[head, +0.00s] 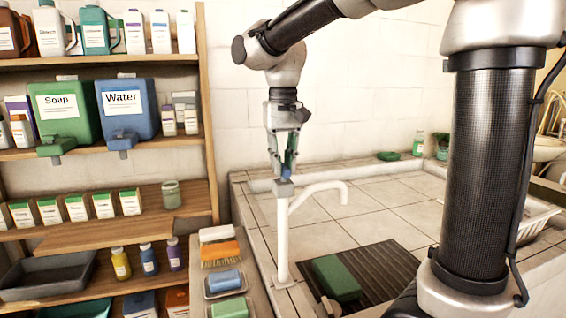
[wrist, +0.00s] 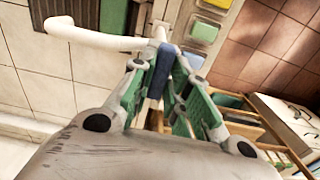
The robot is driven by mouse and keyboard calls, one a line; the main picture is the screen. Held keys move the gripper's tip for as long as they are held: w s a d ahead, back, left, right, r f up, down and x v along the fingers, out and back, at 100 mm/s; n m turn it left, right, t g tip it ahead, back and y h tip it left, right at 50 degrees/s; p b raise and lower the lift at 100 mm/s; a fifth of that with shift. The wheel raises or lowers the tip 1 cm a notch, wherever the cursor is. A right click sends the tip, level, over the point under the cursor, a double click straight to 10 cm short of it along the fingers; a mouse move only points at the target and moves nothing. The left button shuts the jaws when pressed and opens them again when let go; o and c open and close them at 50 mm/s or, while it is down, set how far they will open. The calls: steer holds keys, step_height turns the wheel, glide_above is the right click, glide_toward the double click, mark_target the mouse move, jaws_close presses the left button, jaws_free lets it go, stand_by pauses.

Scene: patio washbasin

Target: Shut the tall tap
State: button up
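The tall tap (head: 283,240) is a white upright pipe on the basin's left rim, with a spout reaching right. Its blue handle (head: 284,187) is at the top of the pipe. My gripper (head: 283,168) is directly above the tap, pointing down. In the wrist view, the white spout (wrist: 95,38) runs to the upper left, and the blue handle (wrist: 178,72) stands between the green-padded fingers of my gripper (wrist: 163,75). Whether the right finger touches the handle is unclear.
A dark drain mat (head: 385,268) with a green sponge (head: 337,277) lies right of the tap. Soap dishes and a brush (head: 221,252) are left of it. Shelves with a green soap container (head: 66,110) and a blue water container (head: 127,108) stand further left.

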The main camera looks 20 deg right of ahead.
mark_target(283, 166)
steer(key=shift+o, duration=1.4)
steer(key=shift+r, duration=0.1)
step_height(283, 166, up, 12)
